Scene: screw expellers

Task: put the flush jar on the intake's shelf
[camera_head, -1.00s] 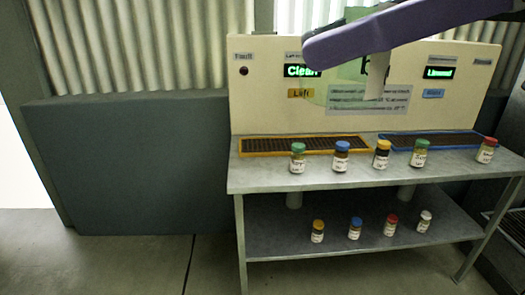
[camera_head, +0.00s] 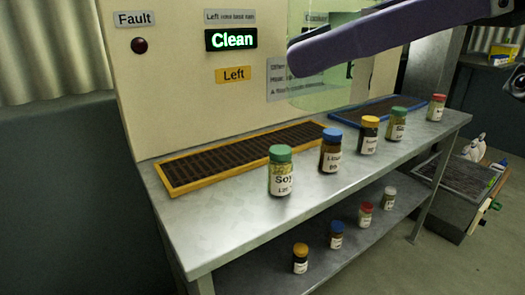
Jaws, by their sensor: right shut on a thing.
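A cream machine panel (camera_head: 170,95) has a green "Clean" display (camera_head: 231,40) and a yellow "Left" label (camera_head: 233,75). The metal bench before it holds an orange-framed grate (camera_head: 165,180), a blue-framed grate (camera_head: 338,118) and a row of lidded jars, the nearest a green-lidded "Soy" jar (camera_head: 281,180). More jars stand on the lower shelf (camera_head: 255,275), including a white-lidded jar (camera_head: 388,200). I cannot tell which is the flush jar. My left gripper is out of view.
A blue-lidded jar (camera_head: 331,155), a yellow-lidded jar (camera_head: 368,138) and a red-lidded jar (camera_head: 437,110) line the bench top. The bench's near left corner (camera_head: 205,245) is bare. A dark bin (camera_head: 455,190) stands on the floor to the right.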

